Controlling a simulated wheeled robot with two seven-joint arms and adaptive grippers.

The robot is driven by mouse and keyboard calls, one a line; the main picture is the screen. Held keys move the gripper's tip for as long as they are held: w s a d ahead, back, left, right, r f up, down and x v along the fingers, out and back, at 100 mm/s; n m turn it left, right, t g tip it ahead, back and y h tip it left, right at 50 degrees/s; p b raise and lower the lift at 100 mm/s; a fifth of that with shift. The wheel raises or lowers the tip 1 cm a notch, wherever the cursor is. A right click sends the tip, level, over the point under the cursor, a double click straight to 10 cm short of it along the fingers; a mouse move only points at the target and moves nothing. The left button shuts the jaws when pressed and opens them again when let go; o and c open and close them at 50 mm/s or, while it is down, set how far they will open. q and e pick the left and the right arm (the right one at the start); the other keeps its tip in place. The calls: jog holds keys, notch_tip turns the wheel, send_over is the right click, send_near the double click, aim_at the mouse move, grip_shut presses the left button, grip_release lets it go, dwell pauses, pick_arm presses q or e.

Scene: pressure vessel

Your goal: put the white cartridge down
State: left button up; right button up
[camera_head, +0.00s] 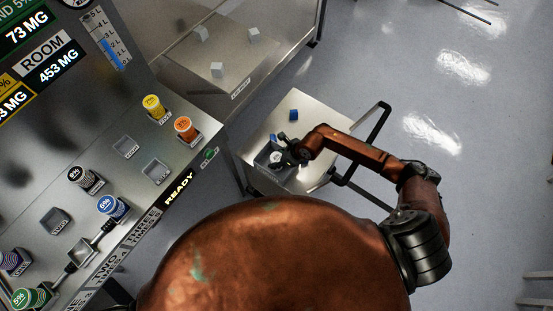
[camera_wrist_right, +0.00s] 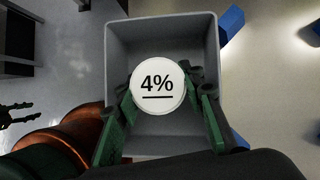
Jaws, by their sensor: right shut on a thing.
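The white cartridge (camera_wrist_right: 158,86) shows its round top marked 4% in the right wrist view. My right gripper (camera_wrist_right: 157,98) is shut on it, with a green-padded finger on each side. They are over or within a grey open bin (camera_wrist_right: 119,40); how far the cartridge is from the bin's floor cannot be told. In the head view the cartridge (camera_head: 275,156) is a small white spot at the right gripper (camera_head: 283,150), above the grey bin (camera_head: 262,160) on the cart. The cartridge's lower body is hidden.
The cart (camera_head: 318,115) has a blue block (camera_head: 293,115) beside the bin and a black handle at right. A sloped panel (camera_head: 108,185) at left holds several coloured cartridges and empty square sockets. A case (camera_head: 240,55) with white cubes stands behind.

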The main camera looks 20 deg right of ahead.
jog(key=o, duration=1.4)
jog(key=p+v, duration=0.1)
jog(key=v, duration=1.1)
